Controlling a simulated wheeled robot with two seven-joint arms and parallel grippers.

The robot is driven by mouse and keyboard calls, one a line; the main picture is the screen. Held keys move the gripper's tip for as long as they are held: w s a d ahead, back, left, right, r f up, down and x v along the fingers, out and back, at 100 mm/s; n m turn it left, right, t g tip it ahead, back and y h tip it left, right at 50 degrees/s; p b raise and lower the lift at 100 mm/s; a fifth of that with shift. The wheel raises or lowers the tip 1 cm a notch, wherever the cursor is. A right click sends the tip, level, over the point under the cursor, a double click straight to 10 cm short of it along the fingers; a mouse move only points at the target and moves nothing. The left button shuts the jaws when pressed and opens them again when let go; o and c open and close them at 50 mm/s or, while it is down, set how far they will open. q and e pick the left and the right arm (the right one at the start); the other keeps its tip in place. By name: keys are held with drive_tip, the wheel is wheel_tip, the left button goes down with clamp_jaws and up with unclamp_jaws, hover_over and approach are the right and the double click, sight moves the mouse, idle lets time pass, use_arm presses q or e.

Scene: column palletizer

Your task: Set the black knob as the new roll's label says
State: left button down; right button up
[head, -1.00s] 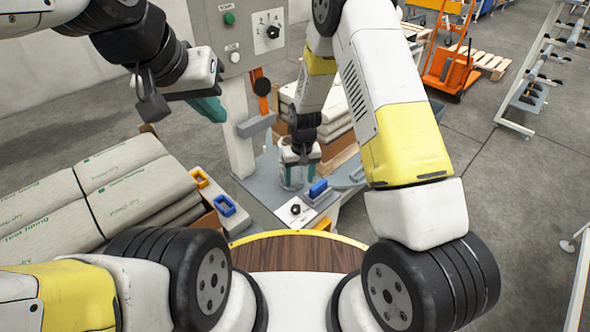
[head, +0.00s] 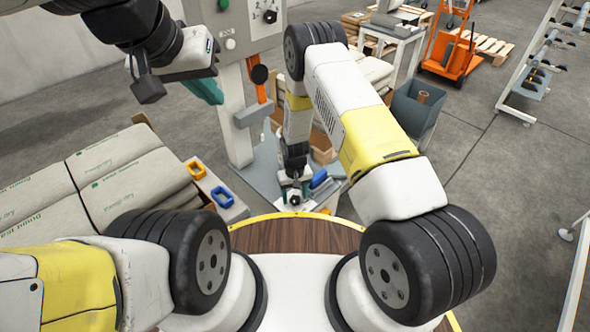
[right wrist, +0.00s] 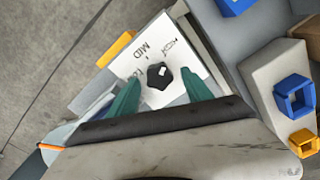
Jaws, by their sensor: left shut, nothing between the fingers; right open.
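My left gripper (head: 207,90) is shut and empty, raised at the upper left. No roll label is readable.
A grey panel (head: 231,20) on a post carries another black knob (head: 270,16) and buttons. Filled sacks (head: 100,175) lie at left beside a blue block (head: 222,196). A grey bin (head: 414,110) holding a brown tube (head: 423,97) stands at right. Open floor lies further right.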

clamp_jaws()
drive_tip(key=shift+n, duration=0.4)
drive_tip(key=n, duration=0.4)
drive_tip(key=shift+s+a+n, duration=0.1)
drive_tip(key=shift+n, duration=0.3)
drive_tip(key=n, duration=0.6)
drive_tip(key=shift+s, duration=0.1)
idle(0.4)
unclamp_jaws()
